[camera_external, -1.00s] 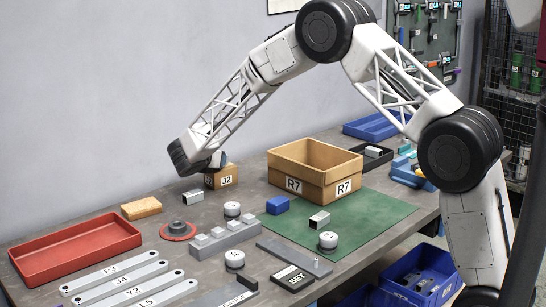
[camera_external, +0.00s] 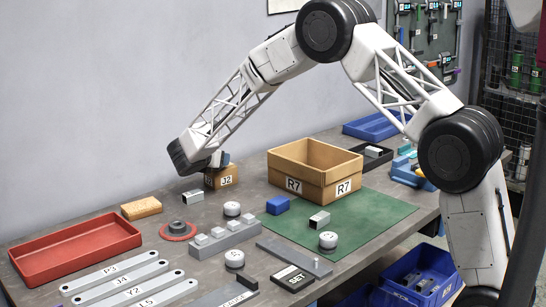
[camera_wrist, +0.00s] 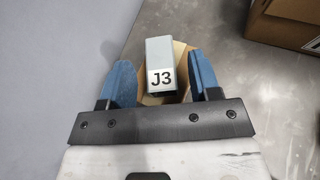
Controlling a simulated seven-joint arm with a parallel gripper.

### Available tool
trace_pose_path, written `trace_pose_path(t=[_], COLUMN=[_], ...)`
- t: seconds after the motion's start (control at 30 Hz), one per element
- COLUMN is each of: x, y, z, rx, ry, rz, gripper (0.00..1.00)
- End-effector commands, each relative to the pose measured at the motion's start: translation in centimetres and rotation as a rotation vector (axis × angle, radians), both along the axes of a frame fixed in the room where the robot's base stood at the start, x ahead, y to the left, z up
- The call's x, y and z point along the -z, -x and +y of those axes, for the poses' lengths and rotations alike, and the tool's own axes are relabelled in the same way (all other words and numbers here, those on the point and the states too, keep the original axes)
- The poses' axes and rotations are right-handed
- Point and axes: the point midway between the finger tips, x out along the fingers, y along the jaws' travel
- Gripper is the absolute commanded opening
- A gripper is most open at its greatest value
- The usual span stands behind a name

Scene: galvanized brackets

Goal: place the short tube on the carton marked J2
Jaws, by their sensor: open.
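The carton marked J2 (camera_external: 221,178) stands on the grey bench left of the large R7 box. In the wrist view, the carton's brown top (camera_wrist: 150,99) shows under a short grey square tube (camera_wrist: 160,55) marked J3. The tube rests on the carton and lies between my fingers. My gripper (camera_wrist: 163,75) is open, with its blue fingers on either side of the tube and a gap showing at each side. In the external view my gripper (camera_external: 219,159) is just above the carton and hides much of the tube.
The R7 box (camera_external: 310,172) stands close on the right. A red tray (camera_external: 75,247), a tan block (camera_external: 141,208) and a ringed dark part (camera_external: 178,229) lie in front and left. Another square tube (camera_external: 319,221) and a blue block (camera_external: 277,205) sit on the green mat (camera_external: 375,215).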

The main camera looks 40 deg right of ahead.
Motion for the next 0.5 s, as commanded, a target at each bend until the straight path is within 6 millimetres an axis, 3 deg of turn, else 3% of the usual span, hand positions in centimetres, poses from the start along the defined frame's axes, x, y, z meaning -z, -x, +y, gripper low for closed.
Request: trace_pose_path(t=[0.27, 0.5], x=[-1.0, -2.5], y=[0.9, 2.3], z=[2.3, 5.6], rx=[-0.001, -0.002], ry=[0.001, 0.000], rz=[-0.001, -0.001], gripper=[0.57, 0.57])
